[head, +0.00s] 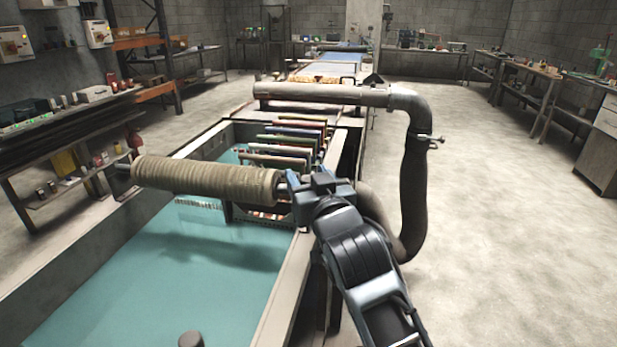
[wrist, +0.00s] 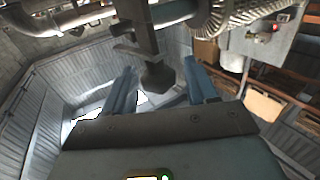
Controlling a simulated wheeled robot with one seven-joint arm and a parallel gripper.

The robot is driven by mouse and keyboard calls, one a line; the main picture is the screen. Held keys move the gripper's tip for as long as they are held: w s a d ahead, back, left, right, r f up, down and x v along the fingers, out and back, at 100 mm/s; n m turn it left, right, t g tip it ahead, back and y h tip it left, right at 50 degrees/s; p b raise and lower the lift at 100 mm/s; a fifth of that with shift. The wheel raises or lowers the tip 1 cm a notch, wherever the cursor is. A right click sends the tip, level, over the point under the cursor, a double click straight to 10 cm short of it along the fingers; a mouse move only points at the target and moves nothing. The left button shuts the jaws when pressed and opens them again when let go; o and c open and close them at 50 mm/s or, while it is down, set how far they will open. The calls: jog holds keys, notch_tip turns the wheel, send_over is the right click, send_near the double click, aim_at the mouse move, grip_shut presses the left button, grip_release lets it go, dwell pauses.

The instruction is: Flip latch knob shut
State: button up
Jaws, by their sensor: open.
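The latch knob (wrist: 157,76) is a dark, blocky knob in the wrist view, hanging on a dark stem below a metal latch bracket (wrist: 139,22). My gripper (wrist: 158,71) is open, with one blue-grey finger on each side of the knob. Small gaps show between knob and fingers, so it does not look gripped. In the head view my gripper (head: 288,184) is at the right end of the tan ribbed mesh tube (head: 205,181), and the knob is hidden behind it. I cannot tell the latch's exact position.
The tube lies over a long tank (head: 215,265) with teal liquid. Several coloured racks (head: 290,140) stand in the tank beyond. A thick dark pipe (head: 413,180) bends down just right of my arm. Open concrete floor lies at the right.

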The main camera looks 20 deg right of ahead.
jog(key=shift+c, duration=0.4)
jog(key=c, duration=0.9)
jog(key=shift+o, duration=0.2)
jog(key=shift+r+p, duration=0.1)
jog(key=shift+p, duration=0.3)
jog(key=shift+y+p, duration=0.3)
jog(key=shift+p, duration=0.15)
jog(key=shift+n+y+p, duration=0.6)
jog(key=shift+p, duration=0.1)
jog(key=shift+d+f+n+y, duration=0.1)
jog(key=shift+f+n+y, duration=0.15)
jog(key=shift+n+y, duration=0.25)
jog(key=shift+f+y+b, duration=0.15)
jog(key=shift+y+b, duration=0.45)
jog(key=shift+b, duration=0.25)
jog(key=shift+n+y, duration=0.3)
jog(key=shift+n, duration=0.1)
jog(key=shift+r+b, duration=0.25)
jog(key=shift+b, duration=0.05)
